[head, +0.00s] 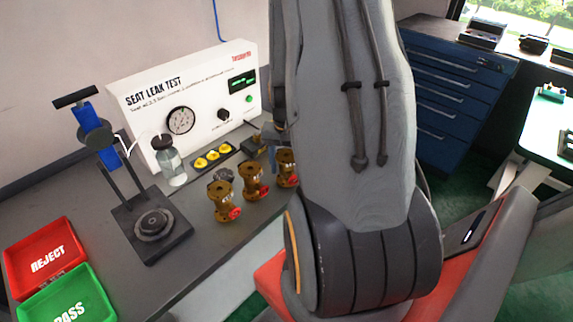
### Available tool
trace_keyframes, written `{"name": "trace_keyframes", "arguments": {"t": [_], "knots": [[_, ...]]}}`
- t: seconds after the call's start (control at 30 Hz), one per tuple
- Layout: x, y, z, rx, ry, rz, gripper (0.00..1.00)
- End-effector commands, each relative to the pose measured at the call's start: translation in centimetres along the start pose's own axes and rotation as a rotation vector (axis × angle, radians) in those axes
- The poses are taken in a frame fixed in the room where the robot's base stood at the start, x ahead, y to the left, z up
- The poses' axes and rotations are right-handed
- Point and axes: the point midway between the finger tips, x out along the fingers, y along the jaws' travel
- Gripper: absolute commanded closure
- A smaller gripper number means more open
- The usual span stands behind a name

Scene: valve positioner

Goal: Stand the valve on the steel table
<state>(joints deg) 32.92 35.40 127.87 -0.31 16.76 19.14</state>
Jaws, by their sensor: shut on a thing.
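Several brass valves with red knobs stand upright in a row on a dark grey bench (80,220): one at the left (222,203), one in the middle (253,182) and one at the right (286,168), beside my arm. I cannot tell which valve the task means, nor whether this bench is the steel table. My large grey arm fills the middle of the head view and hides what lies behind it.
A white seat leak test panel (190,95) stands at the back of the bench. A clamp stand with a blue part (95,128), a glass bottle (170,160), a red reject tray (42,258) and a green pass tray (70,300) occupy the left. A blue drawer cabinet (450,95) stands right.

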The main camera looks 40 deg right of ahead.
Motion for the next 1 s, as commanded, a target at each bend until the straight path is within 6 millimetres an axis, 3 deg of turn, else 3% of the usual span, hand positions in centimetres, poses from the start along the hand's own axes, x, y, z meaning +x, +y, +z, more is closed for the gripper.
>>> {"name": "trace_keyframes", "arguments": {"t": [0.13,0.17,0.27,0.67,1.0], "knots": [[0.2,0.0,-0.1,0.000,0.001,0.000,1.00],[0.3,0.0,0.0,0.000,0.000,0.000,0.46],[0.3,0.0,0.0,0.000,0.000,0.000,0.30],[-0.3,0.0,0.0,0.000,0.001,0.000,0.29],[-4.5,-0.1,-0.1,0.000,0.005,-0.002,0.29]]}}
